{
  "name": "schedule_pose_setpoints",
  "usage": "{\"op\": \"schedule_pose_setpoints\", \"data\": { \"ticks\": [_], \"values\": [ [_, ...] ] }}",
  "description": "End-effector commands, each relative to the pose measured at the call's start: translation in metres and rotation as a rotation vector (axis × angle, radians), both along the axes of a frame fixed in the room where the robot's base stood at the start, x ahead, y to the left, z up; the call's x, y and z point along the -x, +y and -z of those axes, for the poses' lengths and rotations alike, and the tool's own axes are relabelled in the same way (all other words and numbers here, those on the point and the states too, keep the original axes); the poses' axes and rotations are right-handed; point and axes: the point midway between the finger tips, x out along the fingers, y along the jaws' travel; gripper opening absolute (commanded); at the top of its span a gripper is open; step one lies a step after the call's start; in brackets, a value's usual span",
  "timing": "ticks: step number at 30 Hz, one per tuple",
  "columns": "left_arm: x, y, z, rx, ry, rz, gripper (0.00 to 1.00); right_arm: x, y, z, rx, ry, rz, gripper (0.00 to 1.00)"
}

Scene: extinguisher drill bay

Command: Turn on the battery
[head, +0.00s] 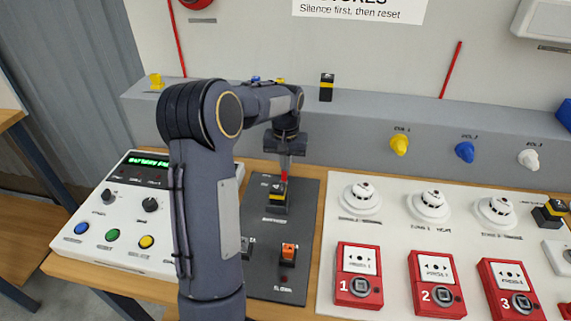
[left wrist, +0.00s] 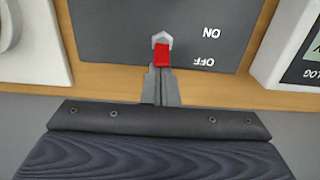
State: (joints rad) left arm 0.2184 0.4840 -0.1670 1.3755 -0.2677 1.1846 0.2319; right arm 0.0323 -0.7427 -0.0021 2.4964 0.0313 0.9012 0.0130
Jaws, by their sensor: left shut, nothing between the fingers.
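A dark switch panel (head: 257,221) lies on the bench in the head view. At its far end is a small red lever (head: 284,177), which I take as the battery switch. In the left wrist view the red lever (left wrist: 162,54) rises from a pale hexagonal base, beside upside-down ON and OFF labels (left wrist: 208,47). Its red end points toward the OFF side. My left gripper (head: 285,168) is shut and empty, its tips (left wrist: 160,72) right at the lever's red end. I cannot tell whether they touch. My right gripper is not in view.
A yellow-and-black block (head: 277,199) and an orange switch (head: 289,251) are on the panel nearer me. A white console (head: 120,215) with knobs and buttons stands left. A white board (head: 395,215) with detectors and red call points lies right. A grey ledge (head: 350,130) runs behind.

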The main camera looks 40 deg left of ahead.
Motion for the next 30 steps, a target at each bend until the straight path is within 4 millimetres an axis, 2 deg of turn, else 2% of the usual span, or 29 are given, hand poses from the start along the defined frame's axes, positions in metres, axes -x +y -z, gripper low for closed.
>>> {"op": "schedule_pose_setpoints", "data": {
  "ticks": [20, 26, 30],
  "values": [
    [0.005, -0.003, 0.0, -0.064, -0.116, 0.002, 0.0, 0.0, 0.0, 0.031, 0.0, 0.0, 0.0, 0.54],
    [0.008, -0.005, 0.002, -0.117, -0.217, 0.003, 0.0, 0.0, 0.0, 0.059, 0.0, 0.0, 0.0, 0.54],
    [0.01, -0.006, 0.003, -0.173, -0.32, 0.003, 0.0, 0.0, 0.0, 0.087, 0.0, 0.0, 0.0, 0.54]
  ]
}}
